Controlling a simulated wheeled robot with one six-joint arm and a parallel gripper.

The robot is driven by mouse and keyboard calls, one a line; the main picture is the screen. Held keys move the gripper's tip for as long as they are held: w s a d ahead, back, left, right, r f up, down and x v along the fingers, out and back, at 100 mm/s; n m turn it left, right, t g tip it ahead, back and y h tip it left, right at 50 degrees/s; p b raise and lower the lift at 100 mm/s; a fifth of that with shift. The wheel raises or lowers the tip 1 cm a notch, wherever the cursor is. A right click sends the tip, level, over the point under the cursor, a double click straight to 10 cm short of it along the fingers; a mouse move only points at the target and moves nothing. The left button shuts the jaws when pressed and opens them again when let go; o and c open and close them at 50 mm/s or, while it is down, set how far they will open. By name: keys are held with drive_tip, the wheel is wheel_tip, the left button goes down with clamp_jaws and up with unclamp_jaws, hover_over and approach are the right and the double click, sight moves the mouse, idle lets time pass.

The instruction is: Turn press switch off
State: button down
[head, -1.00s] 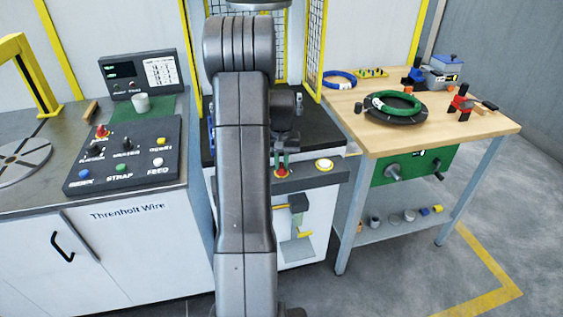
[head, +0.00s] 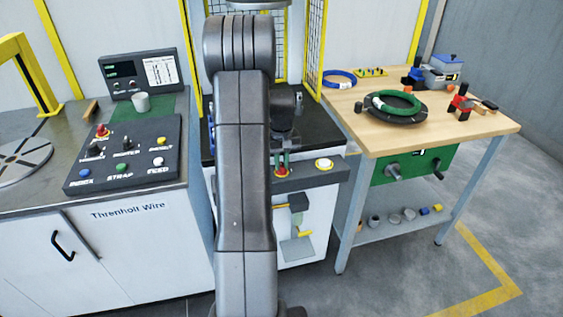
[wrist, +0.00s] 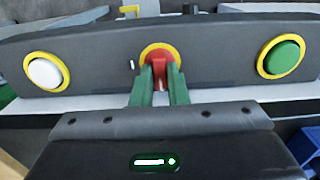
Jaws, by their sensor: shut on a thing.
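The press switch is a red knob in a yellow ring on a dark panel (wrist: 215,62), in the middle of the wrist view (wrist: 160,54). The red knob also shows in the head view (head: 282,172), below my fingertips. My gripper (wrist: 160,76) has its two green fingers shut on the red knob, one on either side. In the head view my gripper (head: 282,161) is at the panel front, partly behind my arm. The fingers hide part of the knob. A small white mark is on the panel left of the ring.
A white button (wrist: 45,73) and a green button (wrist: 285,57) flank the knob on the same panel. A control console (head: 125,155) stands at the left. A wooden workbench (head: 470,130) with a green coil (head: 396,101) is at the right.

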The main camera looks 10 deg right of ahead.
drive_tip(key=c, duration=1.4)
unclamp_jaws()
drive_tip(key=shift+c, duration=0.2)
wheel_tip(320, 180, up, 14)
drive_tip(key=shift+f, duration=0.1)
wheel_tip(320, 180, down, 14)
drive_tip(key=shift+r, duration=0.1)
drive_tip(key=shift+r, duration=0.1)
